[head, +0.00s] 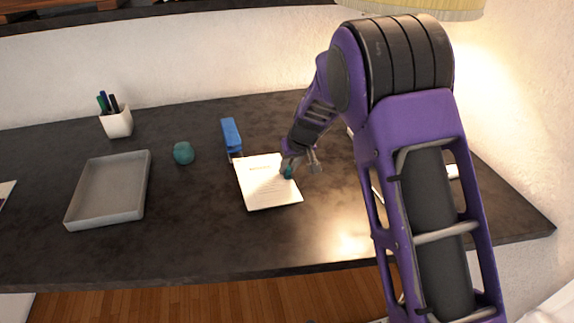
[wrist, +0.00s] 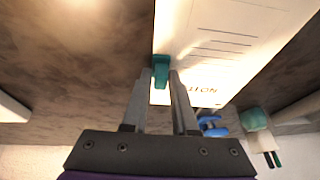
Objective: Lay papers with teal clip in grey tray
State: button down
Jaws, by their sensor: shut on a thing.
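The white papers (head: 265,184) lie on the dark desk in the middle of the head view, with the teal clip (head: 289,171) at their right edge. My gripper (head: 300,163) is at that edge and shut on the clip. In the wrist view the teal clip (wrist: 160,70) is between the tips of my gripper (wrist: 160,80), and the papers (wrist: 215,45) extend up and right from it. The grey tray (head: 108,190) is on the desk at the left and is empty.
A blue stapler (head: 231,137) stands just behind the papers. A round teal object (head: 183,153) sits between the tray and the papers. A white pen cup (head: 117,122) is behind the tray. The desk (head: 200,235) is bare along the front.

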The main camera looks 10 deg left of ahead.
jog(key=shift+s+d+b, duration=0.4)
jog(key=shift+s+d, duration=0.2)
jog(key=shift+s, duration=0.35)
jog(key=c, duration=0.6)
grip_release()
jog(key=shift+r, duration=0.1)
